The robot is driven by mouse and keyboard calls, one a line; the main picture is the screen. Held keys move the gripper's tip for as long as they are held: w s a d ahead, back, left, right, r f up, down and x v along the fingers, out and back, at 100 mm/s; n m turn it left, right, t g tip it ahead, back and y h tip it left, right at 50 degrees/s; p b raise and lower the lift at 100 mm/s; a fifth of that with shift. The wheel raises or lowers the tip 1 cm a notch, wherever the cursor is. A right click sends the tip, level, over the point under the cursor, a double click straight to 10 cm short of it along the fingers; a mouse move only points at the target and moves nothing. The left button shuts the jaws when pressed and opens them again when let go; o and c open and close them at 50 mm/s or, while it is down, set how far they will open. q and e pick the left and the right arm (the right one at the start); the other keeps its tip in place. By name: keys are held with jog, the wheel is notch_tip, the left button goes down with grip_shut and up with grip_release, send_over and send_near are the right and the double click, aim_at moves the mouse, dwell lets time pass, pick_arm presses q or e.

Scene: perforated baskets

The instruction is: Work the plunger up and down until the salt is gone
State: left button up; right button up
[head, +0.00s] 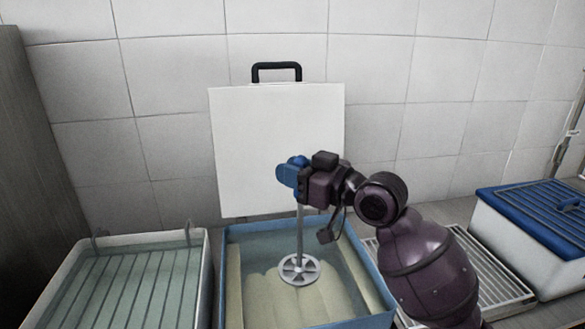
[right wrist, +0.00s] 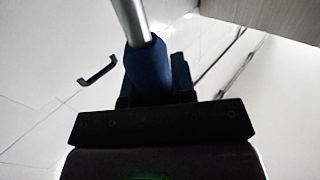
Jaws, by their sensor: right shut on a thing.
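The plunger (head: 299,240) has a blue handle (head: 287,174), a grey rod and a round spoked disc (head: 299,270) at its lower end. My right gripper (head: 299,178) is shut on the blue handle, above a blue-rimmed tub (head: 235,235). The rod stands upright, with the disc in or just over the clear liquid in the tub. My left gripper is not in view.
A white basin (head: 68,262) with a wire rack stands left of the tub. A white board (head: 277,135) with a black handle stands behind it. A slatted metal tray (head: 485,280) and a white box with a blue lid (head: 535,215) are at right.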

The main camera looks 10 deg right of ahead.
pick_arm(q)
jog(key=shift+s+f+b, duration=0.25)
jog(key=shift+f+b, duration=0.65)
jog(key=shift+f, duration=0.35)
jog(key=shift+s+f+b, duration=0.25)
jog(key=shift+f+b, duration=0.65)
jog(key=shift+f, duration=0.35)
pick_arm(e)
notch_tip(320, 180, down, 8)
jog(key=shift+r, duration=0.25)
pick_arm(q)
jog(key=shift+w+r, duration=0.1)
